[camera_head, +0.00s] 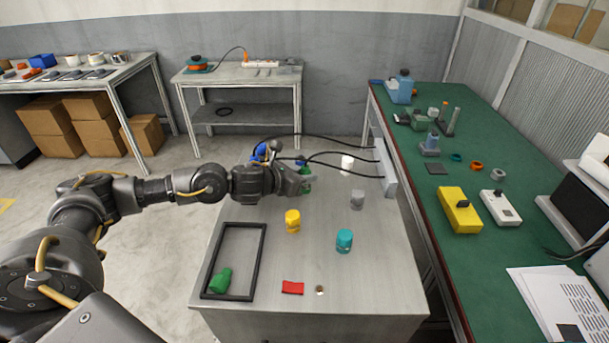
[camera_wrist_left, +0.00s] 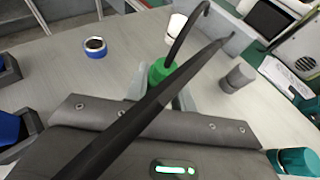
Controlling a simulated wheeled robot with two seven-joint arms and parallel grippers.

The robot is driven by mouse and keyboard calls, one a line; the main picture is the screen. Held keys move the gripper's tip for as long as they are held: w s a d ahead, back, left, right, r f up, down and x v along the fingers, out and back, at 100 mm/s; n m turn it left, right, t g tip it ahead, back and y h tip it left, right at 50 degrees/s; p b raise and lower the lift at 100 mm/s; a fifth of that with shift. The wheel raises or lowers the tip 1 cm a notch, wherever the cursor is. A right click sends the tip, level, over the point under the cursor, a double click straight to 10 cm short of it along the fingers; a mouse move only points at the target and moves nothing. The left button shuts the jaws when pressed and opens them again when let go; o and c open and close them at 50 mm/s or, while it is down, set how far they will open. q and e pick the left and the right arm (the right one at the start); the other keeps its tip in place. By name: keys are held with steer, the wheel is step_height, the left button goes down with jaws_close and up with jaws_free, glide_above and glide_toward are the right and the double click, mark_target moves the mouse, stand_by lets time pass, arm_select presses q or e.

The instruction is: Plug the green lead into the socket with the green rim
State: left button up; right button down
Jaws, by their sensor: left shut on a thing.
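My left gripper (camera_head: 305,181) is over the back of the grey table, shut on the green lead (camera_wrist_left: 160,72). The lead's green body shows between the fingers in the left wrist view, and a black cable bends up from its top. In the head view only a little of the green lead (camera_head: 306,188) shows past the gripper, and its lower end is hidden. I cannot make out a socket with a green rim. A short cylinder with a blue rim and dark top (camera_wrist_left: 95,47) stands apart from the gripper. My right gripper is not in view.
Black cables run to a grey box (camera_head: 385,168). White (camera_head: 347,164), grey (camera_head: 357,199), yellow (camera_head: 292,221) and teal (camera_head: 344,240) pieces stand on the table.

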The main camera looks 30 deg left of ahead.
arm_select(q)
steer(key=shift+f, duration=0.35)
steer(key=o, duration=0.7)
steer(key=shift+r, duration=0.1)
steer(key=shift+s, duration=0.1)
steer(key=shift+v, duration=5.45)
